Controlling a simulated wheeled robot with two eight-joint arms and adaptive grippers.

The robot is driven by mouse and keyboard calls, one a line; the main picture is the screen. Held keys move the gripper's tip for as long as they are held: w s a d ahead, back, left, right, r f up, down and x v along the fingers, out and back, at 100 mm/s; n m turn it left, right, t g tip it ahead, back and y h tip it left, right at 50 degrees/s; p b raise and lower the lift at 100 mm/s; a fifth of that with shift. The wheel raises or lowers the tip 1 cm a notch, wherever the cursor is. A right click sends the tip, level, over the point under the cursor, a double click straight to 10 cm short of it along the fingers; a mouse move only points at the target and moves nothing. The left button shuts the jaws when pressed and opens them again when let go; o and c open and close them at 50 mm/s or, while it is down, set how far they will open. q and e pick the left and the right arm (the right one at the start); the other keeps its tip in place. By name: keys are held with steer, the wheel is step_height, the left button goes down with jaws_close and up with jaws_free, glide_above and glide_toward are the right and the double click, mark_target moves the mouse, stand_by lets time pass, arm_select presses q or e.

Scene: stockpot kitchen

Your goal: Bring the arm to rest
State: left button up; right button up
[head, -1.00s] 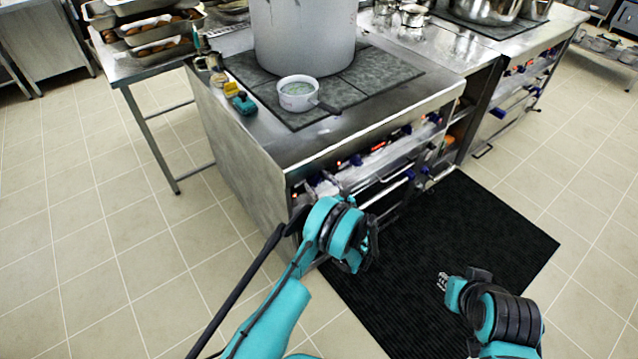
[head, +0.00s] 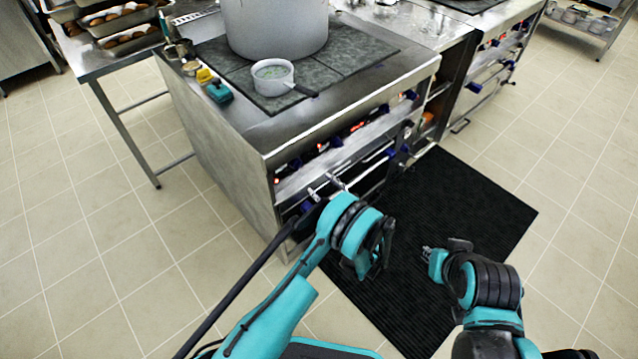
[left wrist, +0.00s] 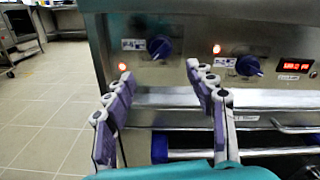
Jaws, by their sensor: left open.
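My left gripper (head: 326,187) is open and empty in front of the stove's front panel, partly hidden by my teal wrist in the head view. In the left wrist view its two fingers (left wrist: 158,74) stand apart, with purple pads and nothing between them. Behind them are the stove's knobs (left wrist: 159,47) and oven handle bar. I cannot tell the exact gap to the panel. My right gripper (head: 428,253) is over the black mat, pointing left. Its fingers are small in the picture, and I cannot tell if they are open.
The stove (head: 222,165) carries a large stockpot (head: 275,25), a small white saucepan (head: 272,78) and a teal item (head: 220,92) near its left edge. A steel table (head: 110,62) with trays stands left. The black mat (head: 470,200) and tiled floor (head: 90,240) are clear.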

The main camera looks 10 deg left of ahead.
stand_by(0.4)
arm_select(q)
steer(key=s+a+r+n+g+h, duration=0.25)
steer(key=a+r+n, duration=0.2)
steer(key=r, duration=0.35)
steer(key=s+a+r+n+g+h, duration=0.1)
steer(key=a+r+n+h, duration=0.35)
steer(key=r, duration=0.45)
steer(key=s+d+r+n+h, duration=0.1)
steer(key=s+r+n+h, duration=0.1)
steer(key=s+n, duration=0.5)
steer(key=s+d+r+n+h, duration=0.1)
steer(key=s+n+h, duration=0.4)
steer(key=s, duration=1.4)
steer(key=shift+d+r+n, duration=0.2)
steer(key=shift+r+n, duration=0.4)
steer(key=shift+n, duration=0.3)
